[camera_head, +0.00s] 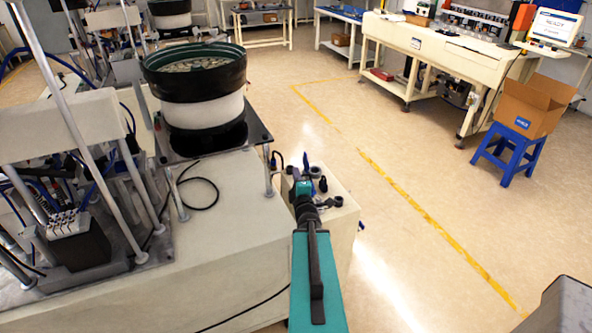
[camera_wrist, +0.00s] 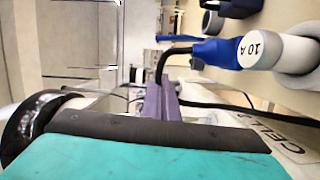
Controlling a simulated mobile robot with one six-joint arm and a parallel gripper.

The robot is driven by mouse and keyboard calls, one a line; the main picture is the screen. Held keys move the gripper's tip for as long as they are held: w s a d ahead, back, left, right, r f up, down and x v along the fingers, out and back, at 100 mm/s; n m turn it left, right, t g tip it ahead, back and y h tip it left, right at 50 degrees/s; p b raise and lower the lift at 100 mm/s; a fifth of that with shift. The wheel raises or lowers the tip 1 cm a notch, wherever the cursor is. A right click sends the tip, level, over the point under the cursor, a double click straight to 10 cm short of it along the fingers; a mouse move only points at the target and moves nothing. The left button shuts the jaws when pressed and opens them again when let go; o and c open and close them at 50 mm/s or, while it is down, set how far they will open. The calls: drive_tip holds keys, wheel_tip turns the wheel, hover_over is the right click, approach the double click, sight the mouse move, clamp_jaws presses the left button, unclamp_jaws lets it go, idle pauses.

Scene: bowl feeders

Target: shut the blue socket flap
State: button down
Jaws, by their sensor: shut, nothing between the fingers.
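My gripper (camera_wrist: 160,98) shows purple fingers, shut and empty, in the wrist view. In the head view my gripper (camera_head: 302,186) is at the cream box beside the feeder bench. A dark blue part (camera_wrist: 240,7) is cut off by the wrist view's top edge, next to a grey ring (camera_wrist: 211,24); I cannot tell for sure whether it is the socket flap or how far open it stands. A blue plug (camera_wrist: 218,53) with a black cable meets a white "10 A" collar, apart from the fingers in the picture.
The cream box (camera_head: 343,215) carries several dark round fittings. A black cable (camera_wrist: 215,105) runs behind the fingers in the wrist view. A bowl feeder (camera_head: 195,85) stands on the bench at left. Open floor (camera_head: 420,220) lies to the right.

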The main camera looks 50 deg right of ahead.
drive_tip(key=shift+s+a+r+p, duration=0.15)
drive_tip(key=shift+s+a+p, duration=0.15)
drive_tip(key=shift+p, duration=0.6)
drive_tip(key=p+v, duration=0.2)
drive_tip(key=p, duration=0.1)
drive_tip(key=shift+s+a+p, duration=0.15)
drive_tip(key=shift+p, duration=0.25)
drive_tip(key=shift+a, duration=0.1)
